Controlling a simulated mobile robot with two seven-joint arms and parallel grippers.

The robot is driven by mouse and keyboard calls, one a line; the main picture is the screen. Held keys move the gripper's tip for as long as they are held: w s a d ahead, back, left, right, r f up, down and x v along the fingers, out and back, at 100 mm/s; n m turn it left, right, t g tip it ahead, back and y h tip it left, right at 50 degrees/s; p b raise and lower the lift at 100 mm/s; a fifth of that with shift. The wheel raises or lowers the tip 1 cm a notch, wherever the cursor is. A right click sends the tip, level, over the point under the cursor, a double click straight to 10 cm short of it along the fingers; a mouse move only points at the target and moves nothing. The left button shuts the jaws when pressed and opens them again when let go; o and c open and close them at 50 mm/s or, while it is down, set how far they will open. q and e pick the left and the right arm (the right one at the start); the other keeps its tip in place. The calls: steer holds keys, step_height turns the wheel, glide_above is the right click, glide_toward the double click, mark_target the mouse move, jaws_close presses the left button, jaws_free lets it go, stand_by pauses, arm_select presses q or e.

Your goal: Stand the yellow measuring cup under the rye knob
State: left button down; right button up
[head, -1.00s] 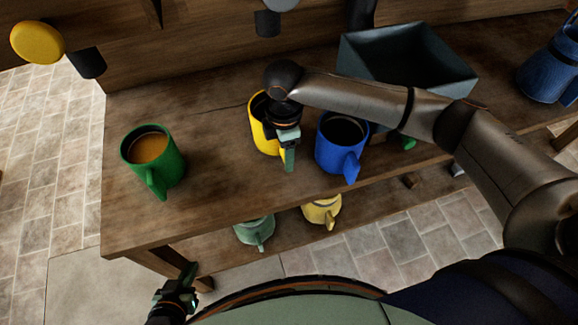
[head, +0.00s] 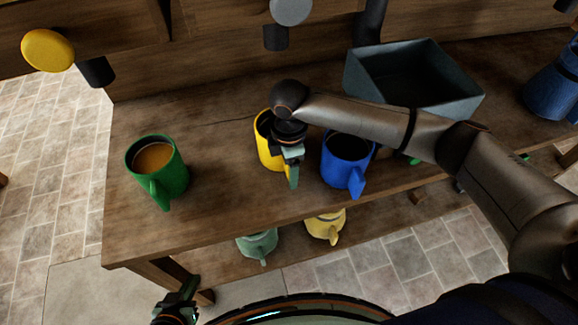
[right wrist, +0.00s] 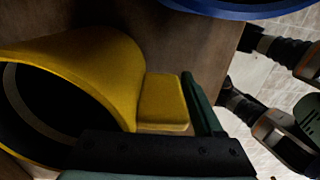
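The yellow measuring cup (head: 267,152) stands upright on the wooden bench between a green cup and a blue cup. My right gripper (head: 291,172) is down at its handle side. In the right wrist view the cup (right wrist: 95,70) fills the left, and its handle (right wrist: 163,102) lies beside a green finger (right wrist: 203,105). The other finger is hidden, so its grip is unclear. A yellow knob (head: 48,50) and a grey knob (head: 291,10) each sit near a dark spout; I see no rye label. My left gripper (head: 176,303) is low, off the bench, its fingers unclear.
The green cup (head: 172,182) holds brown contents. The blue cup (head: 346,165) stands close to the yellow one. A grey bin (head: 430,95) and a blue jug (head: 552,85) are at the right. The bench (head: 215,165) is clear between the green and yellow cups.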

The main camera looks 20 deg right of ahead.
steer(key=o, duration=0.3)
